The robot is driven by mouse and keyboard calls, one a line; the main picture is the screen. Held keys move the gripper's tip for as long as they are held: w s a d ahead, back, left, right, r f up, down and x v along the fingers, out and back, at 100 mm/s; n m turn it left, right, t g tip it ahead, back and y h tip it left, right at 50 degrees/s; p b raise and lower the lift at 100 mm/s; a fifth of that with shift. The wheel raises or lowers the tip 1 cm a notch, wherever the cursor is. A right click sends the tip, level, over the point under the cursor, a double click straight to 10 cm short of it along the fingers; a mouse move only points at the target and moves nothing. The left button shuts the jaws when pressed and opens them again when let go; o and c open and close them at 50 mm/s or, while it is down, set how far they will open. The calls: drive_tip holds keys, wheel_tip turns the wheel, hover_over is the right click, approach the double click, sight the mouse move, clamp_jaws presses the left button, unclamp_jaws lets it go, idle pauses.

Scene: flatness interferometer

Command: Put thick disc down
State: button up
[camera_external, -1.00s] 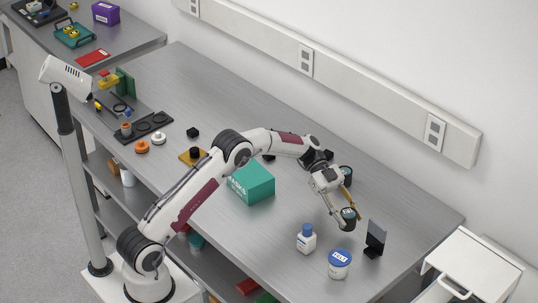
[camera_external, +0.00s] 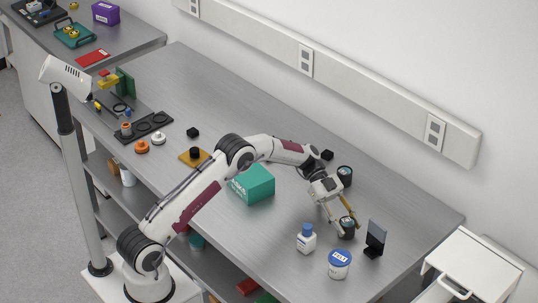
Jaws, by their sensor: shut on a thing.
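My gripper (camera_external: 345,217) reaches down over the right end of the metal table. It is shut on a dark round disc (camera_external: 347,232) with a pale teal top, which I take to be the thick disc. The disc is at or just above the table top; I cannot tell whether it touches. A similar dark disc with a teal top (camera_external: 345,172) stands behind my gripper, apart from it.
Close by stand a white bottle with a blue cap (camera_external: 306,238), a blue-lidded tub (camera_external: 340,263) and a dark upright plate (camera_external: 375,238). A green box (camera_external: 253,184) lies to the left under my arm. The far table top (camera_external: 270,110) is clear.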

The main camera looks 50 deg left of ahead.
drive_tip(key=shift+f, duration=0.1)
drive_tip(key=o, duration=1.4)
drive_tip(key=shift+c, duration=0.2)
drive_tip(key=v, duration=1.2)
drive_tip(key=shift+w, duration=0.1)
